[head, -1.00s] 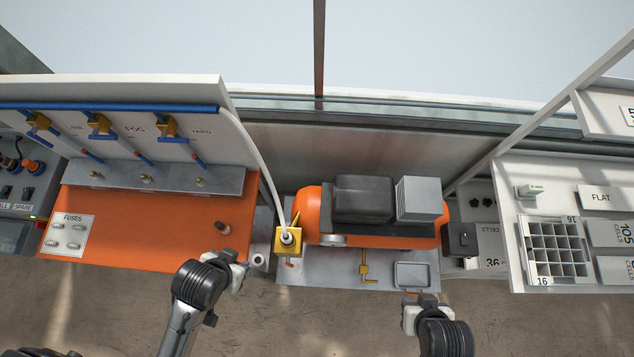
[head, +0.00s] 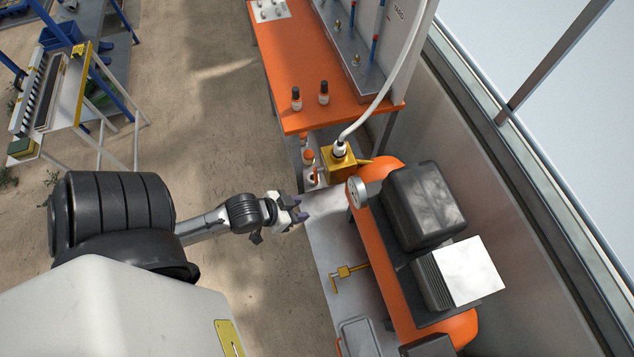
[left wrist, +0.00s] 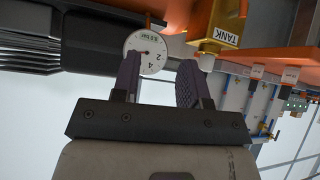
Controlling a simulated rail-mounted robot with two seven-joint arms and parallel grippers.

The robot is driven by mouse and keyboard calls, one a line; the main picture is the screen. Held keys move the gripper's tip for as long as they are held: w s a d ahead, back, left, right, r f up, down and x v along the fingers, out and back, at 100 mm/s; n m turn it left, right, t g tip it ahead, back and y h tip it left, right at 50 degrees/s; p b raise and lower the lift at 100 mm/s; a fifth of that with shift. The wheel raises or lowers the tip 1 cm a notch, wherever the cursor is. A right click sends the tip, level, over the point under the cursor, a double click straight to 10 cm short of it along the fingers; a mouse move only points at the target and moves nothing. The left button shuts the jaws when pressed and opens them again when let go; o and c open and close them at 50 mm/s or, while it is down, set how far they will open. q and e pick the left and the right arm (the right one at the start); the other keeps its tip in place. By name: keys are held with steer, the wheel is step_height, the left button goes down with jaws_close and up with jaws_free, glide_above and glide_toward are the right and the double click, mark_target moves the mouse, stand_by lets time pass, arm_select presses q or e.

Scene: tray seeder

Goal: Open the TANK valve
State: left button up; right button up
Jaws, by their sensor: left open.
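The TANK valve is a yellow block (head: 339,160) at the end of the orange compressor tank (head: 378,262), with a white hose running up from it and a yellow lever (head: 366,160) beside it. In the left wrist view the yellow block (left wrist: 203,22) carries a TANK label, at the upper right beyond the fingers. My left gripper (head: 292,211) is open and empty, in front of the tank and apart from the valve. Its two fingers also show in the left wrist view (left wrist: 160,80), with the pressure gauge (left wrist: 146,54) behind them.
A second yellow valve (head: 345,271) sits on the grey base plate (head: 325,230). Small bottles (head: 296,98) stand on the orange bench (head: 300,62). A round gauge (head: 356,192) sits beside the TANK block.

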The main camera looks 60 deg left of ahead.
arm_select(q)
steer(key=a+f+n+t+b, duration=0.1)
steer(key=a+f+t+b, duration=0.4)
steer(key=f+b, duration=0.7)
steer(key=n+t+b, duration=0.1)
steer(key=t+b, duration=0.2)
steer(key=b, duration=1.1)
glide_toward(316, 177)
steer(key=shift+y, duration=0.3)
steer(key=w+b, duration=0.1)
steer(key=w, duration=0.2)
steer(key=w+f+b, duration=0.1)
steer(key=w, duration=0.2)
steer(key=w+b, duration=0.1)
steer(key=w, duration=0.3)
steer(key=shift+a+f+b, duration=0.1)
steer(key=shift+f+b, duration=0.25)
steer(key=shift+b, duration=0.05)
